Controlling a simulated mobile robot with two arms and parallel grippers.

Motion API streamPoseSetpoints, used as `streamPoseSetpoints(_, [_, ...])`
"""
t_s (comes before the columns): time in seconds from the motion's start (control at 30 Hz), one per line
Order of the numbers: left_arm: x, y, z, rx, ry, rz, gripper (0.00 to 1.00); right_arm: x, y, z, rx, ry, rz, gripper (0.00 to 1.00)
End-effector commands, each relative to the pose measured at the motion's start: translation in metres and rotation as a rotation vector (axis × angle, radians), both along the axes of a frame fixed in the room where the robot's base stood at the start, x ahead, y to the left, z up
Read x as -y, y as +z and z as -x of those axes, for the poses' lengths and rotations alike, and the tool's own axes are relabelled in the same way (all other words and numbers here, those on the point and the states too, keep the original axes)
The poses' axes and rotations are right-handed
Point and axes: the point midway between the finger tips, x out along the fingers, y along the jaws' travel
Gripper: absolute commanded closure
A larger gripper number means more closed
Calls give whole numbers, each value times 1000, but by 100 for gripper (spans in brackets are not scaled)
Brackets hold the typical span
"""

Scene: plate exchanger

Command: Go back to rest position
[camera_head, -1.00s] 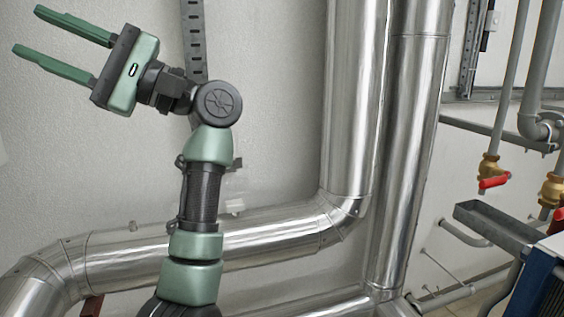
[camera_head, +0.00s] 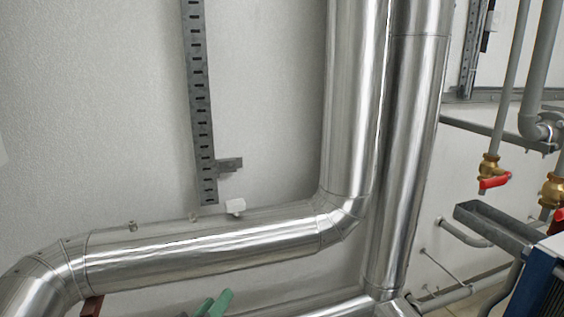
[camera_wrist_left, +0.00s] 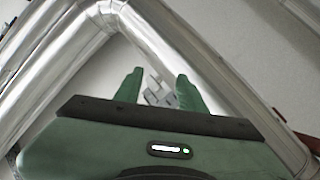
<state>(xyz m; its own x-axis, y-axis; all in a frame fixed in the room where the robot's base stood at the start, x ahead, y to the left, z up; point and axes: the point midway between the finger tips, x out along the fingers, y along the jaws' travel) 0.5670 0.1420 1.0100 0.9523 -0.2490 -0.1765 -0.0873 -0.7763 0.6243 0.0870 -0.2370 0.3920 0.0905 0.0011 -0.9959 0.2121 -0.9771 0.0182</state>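In the head view only the green fingertips of my left gripper (camera_head: 214,304) show, at the bottom edge left of centre. The left wrist view shows the same gripper (camera_wrist_left: 160,88) with its two green fingers apart and nothing held between them. A silver pipe lies beyond the fingers in that view. My right gripper is in neither view.
Shiny insulated pipes fill the middle: a vertical pair (camera_head: 355,90) and a bent horizontal run (camera_head: 210,248). A slotted metal strip (camera_head: 198,100) is on the pale wall. Red-handled valves (camera_head: 494,182) and a blue unit (camera_head: 535,285) stand at right.

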Motion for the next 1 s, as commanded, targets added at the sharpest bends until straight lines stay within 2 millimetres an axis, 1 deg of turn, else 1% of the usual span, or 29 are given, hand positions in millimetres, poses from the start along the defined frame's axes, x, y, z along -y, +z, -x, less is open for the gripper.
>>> streamPoseSetpoints(0.03, [-3,-34,25,-99,-20,-96,60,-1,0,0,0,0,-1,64])
streamPoseSetpoints(0.07, [-5,-52,39,-154,-35,-151,60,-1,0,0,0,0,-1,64])
streamPoseSetpoints(0.1, [-8,-74,60,-229,-56,-226,60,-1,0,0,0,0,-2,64])
streamPoseSetpoints(0.17, [-14,-103,91,-335,-93,-327,60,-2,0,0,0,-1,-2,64])
streamPoseSetpoints(0.2, [-18,-119,111,-397,-117,-384,60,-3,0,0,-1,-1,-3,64])
streamPoseSetpoints(0.23, [-22,-129,125,-440,-134,-422,60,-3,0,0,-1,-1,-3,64])
streamPoseSetpoints(0.3, [-28,-147,155,-527,-173,-498,60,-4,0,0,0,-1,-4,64])
streamPoseSetpoints(0.37, [-34,-159,178,-593,-205,-552,60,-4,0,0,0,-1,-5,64])
streamPoseSetpoints(0.4, [-37,-165,192,-632,-225,-585,60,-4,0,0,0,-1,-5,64])
streamPoseSetpoints(0.53, [-48,-181,236,-750,-288,-673,60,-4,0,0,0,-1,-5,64])
streamPoseSetpoints(0.7, [-62,-192,287,-883,-366,-764,60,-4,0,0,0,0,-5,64])
streamPoseSetpoints(0.73, [-64,-194,296,-907,-380,-778,60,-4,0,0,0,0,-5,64])
streamPoseSetpoints(0.77, [-65,-199,297,-917,-389,-785,60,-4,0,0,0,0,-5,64])
streamPoseSetpoints(0.8, [-64,-210,292,-917,-387,-781,60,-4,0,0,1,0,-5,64])
streamPoseSetpoints(0.97, [-62,-250,283,-929,-394,-778,60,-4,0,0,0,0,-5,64])
streamPoseSetpoints(1.0, [-61,-262,282,-933,-397,-777,60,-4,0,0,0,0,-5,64])
